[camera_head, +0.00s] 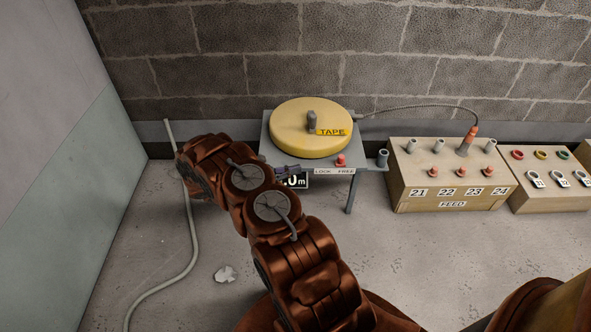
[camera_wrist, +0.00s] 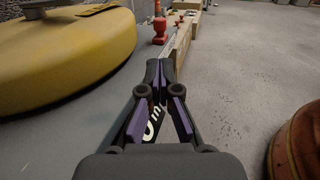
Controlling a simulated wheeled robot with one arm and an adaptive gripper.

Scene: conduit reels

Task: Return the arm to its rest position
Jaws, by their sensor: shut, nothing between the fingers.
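My arm shows in the head view, stretched from the bottom toward the left of the reel table. My gripper (camera_head: 298,176) is beside the table's front left, in front of the black length display (camera_head: 301,181), which it partly hides. In the wrist view my gripper (camera_wrist: 159,64) has its fingertips together, shut and empty. The yellow TAPE reel (camera_head: 290,128) lies flat on the grey table (camera_head: 270,152); it also shows large at the left of the wrist view (camera_wrist: 65,60). The red LOCK/FREE knob (camera_head: 341,160) stands on the table's front right.
A wooden FEED box (camera_head: 425,192) with several ports stands right of the table; a grey cable (camera_head: 420,106) runs from the reel to an orange plug (camera_head: 468,140) there. Another box (camera_head: 545,190) stands farther right.

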